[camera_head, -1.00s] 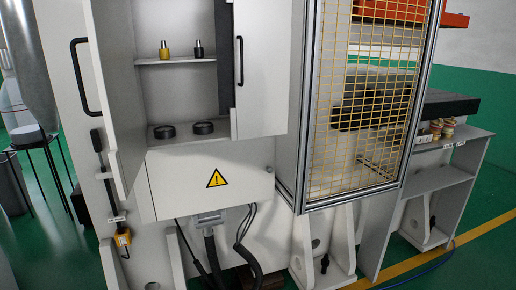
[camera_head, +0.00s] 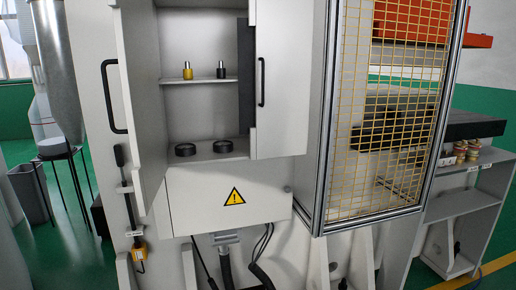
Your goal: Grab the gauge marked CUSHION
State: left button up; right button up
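An open cabinet (camera_head: 165,100) in the machine front holds two round black dial-like objects on its lower ledge, a left one (camera_head: 185,150) and a right one (camera_head: 222,147). They look like gauges, but I see no readable marking on either, so I cannot tell which is marked CUSHION. Neither of my grippers is in view.
The upper shelf (camera_head: 200,81) holds a yellow-based fitting (camera_head: 187,71) and a black-based one (camera_head: 221,70). Open cabinet doors stand at left (camera_head: 135,90) and right (camera_head: 285,80). A yellow mesh guard (camera_head: 385,110) is at right, and a stool (camera_head: 62,155) is at left.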

aim_at(184, 149)
jog(key=i+j, duration=0.1)
jog(key=j, duration=0.25)
jog(key=i+j+u, duration=0.1)
jog(key=j, duration=0.25)
jog(key=i+j, duration=0.1)
jog(key=j, duration=0.25)
jog(key=i+j, duration=0.1)
jog(key=j, duration=0.25)
jog(key=i+l+u, duration=0.2)
jog(key=i+l, duration=0.2)
jog(key=i+l+u, duration=0.15)
jog(key=i+l, duration=0.2)
jog(key=l, duration=0.15)
jog(key=i+l+u, duration=0.2)
jog(key=i+l, duration=0.15)
jog(key=l, duration=0.15)
